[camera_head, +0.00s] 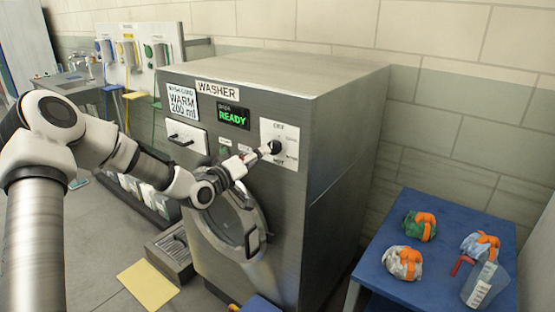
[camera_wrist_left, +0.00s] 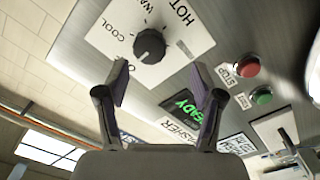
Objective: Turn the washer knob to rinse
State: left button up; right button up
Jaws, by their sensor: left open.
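The washer (camera_head: 330,130) is a grey metal front-loader with a round door (camera_head: 232,225). A dark round knob (camera_head: 275,147) sits on a white dial plate (camera_head: 291,133) at the upper right of its front. In the left wrist view the knob (camera_wrist_left: 150,46) is surrounded by labels reading COOL, WA(cut off) and HOT; I can read no rinse label. My left gripper (camera_head: 256,156) is close to the knob in the head view. In the wrist view its fingers (camera_wrist_left: 158,84) are spread and empty, just short of the knob with no clear contact. My right gripper is not in view.
Red (camera_wrist_left: 247,66) and green (camera_wrist_left: 261,95) buttons sit near the knob. A display (camera_head: 233,116) reads READY. A detergent drawer (camera_head: 186,138) is at the upper left. A blue table (camera_head: 390,272) at right holds several bundles and a jug (camera_head: 484,284).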

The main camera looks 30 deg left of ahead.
aim_at(271, 149)
pick_arm(q)
jog(key=w, duration=0.1)
jog(key=w+d, duration=0.1)
jog(key=w, duration=0.1)
jog(key=w+d+r+p, duration=0.1)
jog(key=w, duration=0.1)
jog(key=shift+w, duration=0.15)
jog(key=shift+w+a+f, duration=0.25)
jog(key=shift+w+a, duration=0.1)
jog(key=shift+s+r, duration=0.1)
jog(key=shift+s, duration=0.05)
jog(key=c, duration=0.3)
jog(key=shift+d, duration=0.15)
jog(key=c, duration=0.8)
jog(key=shift+c, duration=0.2)
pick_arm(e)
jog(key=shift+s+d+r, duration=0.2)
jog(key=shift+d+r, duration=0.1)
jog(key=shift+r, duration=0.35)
